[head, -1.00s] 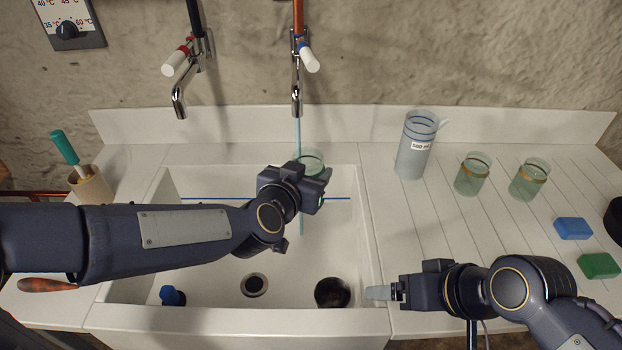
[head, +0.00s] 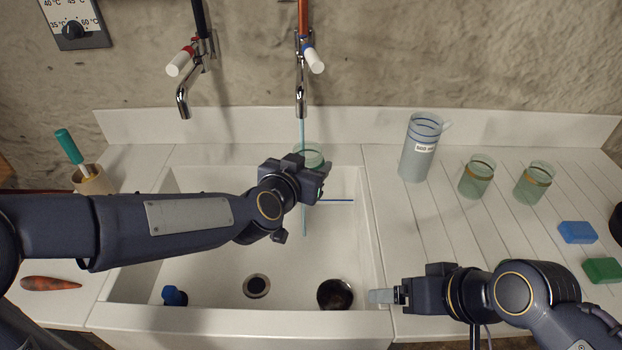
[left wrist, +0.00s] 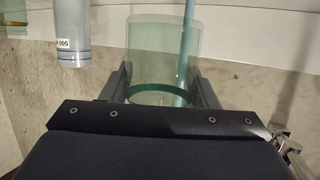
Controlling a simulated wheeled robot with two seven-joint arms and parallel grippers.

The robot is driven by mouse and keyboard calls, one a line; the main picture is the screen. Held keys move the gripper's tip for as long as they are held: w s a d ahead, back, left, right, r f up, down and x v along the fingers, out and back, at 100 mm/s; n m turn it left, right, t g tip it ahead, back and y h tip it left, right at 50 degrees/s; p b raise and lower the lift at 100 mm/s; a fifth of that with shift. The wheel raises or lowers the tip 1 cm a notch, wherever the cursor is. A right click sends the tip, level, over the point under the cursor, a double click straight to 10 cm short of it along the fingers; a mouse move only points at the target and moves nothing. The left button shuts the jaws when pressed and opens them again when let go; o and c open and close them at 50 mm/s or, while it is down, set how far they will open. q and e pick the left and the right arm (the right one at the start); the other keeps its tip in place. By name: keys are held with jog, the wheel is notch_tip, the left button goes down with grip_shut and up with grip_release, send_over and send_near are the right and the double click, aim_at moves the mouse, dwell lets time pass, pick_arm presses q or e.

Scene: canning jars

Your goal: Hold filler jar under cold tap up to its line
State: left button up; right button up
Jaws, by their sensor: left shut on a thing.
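My left gripper (head: 318,178) is shut on a clear greenish glass jar (head: 313,154) above the back of the sink, just below the cold tap (head: 301,88) with its blue-and-white handle. In the left wrist view the jar (left wrist: 150,50) sits between the two fingers, with a dark ring near its lower edge. A thin blue water stream (head: 302,135) runs from the tap and overlaps the jar; it shows again below the gripper. I cannot tell whether it enters the jar, nor the water level. My right gripper (head: 399,296) is at the sink's front right, with a pale translucent piece (head: 381,296) at its tip.
Blue (head: 577,232) and green (head: 602,270) blocks lie farther right. A dark round bowl (head: 334,294) is in the sink.

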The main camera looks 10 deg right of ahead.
pick_arm(q)
jog(key=shift+w+a, duration=0.2)
jog(key=shift+w, duration=1.7)
dwell(6.1)
